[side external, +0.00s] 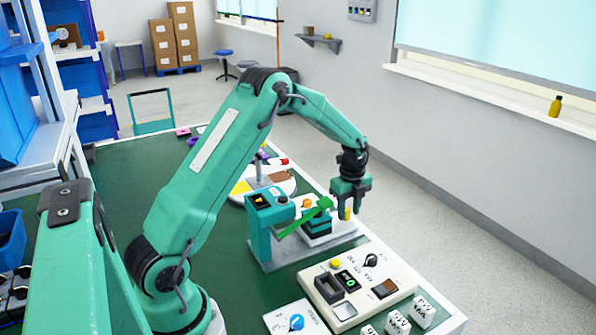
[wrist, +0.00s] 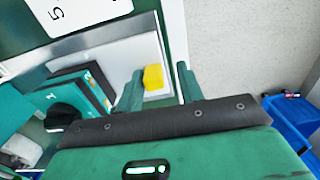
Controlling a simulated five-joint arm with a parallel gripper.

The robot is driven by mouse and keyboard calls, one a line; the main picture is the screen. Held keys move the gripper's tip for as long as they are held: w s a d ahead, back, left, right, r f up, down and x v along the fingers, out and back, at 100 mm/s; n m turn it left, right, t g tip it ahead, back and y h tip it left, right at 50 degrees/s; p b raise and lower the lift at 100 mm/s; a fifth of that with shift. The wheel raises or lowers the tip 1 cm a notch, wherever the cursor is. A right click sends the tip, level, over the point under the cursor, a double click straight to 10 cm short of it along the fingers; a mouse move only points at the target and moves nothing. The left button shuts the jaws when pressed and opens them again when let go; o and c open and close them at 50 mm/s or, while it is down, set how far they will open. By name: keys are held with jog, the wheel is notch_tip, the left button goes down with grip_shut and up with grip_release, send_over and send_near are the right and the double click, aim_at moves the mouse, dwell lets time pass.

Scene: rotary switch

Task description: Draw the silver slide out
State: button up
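My gripper (side external: 349,206) hangs fingers down at the right end of a teal device with a pale grey base (side external: 275,262). In the wrist view its two fingers (wrist: 160,84) are apart, so it is open. A yellow block (wrist: 153,77) lies between them, nearer the left finger; contact cannot be told. In the wrist view, a pale silver-grey flat part (wrist: 130,50) lies around and left of the yellow block. I cannot tell which part of it is the slide.
A green lever (side external: 303,221) crosses the device, left of my gripper. A cream control panel (side external: 385,270) with a black knob stands in front. White blocks (side external: 397,323) sit near the bench's front edge. Open floor lies right of the bench.

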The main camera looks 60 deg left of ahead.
jog(key=shift+s, duration=0.1)
jog(key=shift+r, duration=0.15)
notch_tip(320, 180, up, 7)
jog(key=shift+r, duration=0.25)
dwell(0.5)
